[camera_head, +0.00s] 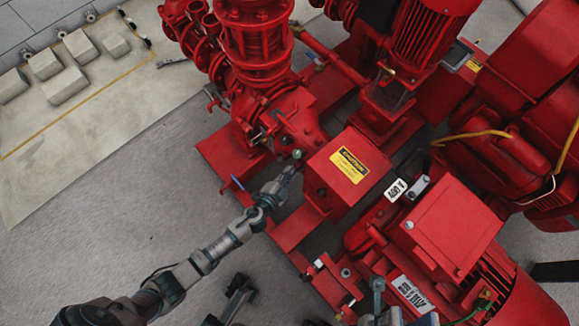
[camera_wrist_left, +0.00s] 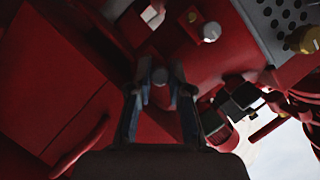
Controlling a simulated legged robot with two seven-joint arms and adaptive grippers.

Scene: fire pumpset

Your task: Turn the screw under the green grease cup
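The green grease cup (camera_head: 297,153) is a small green knob on the red pump housing, near the middle of the head view. My left gripper (camera_head: 286,178) reaches in from the lower left, with its fingertips just below the cup. In the left wrist view, its two fingers (camera_wrist_left: 160,82) close in on either side of a small grey round end, seemingly the screw (camera_wrist_left: 160,75). The fingertips appear to touch it, though the picture is dark. The screw is hidden behind the gripper in the head view.
A red box with a yellow label (camera_head: 349,165) stands right beside my left gripper. A red motor (camera_head: 440,235) is to the lower right. Red pipes (camera_head: 255,45) rise behind the cup. The grey floor (camera_head: 110,200) at left is open.

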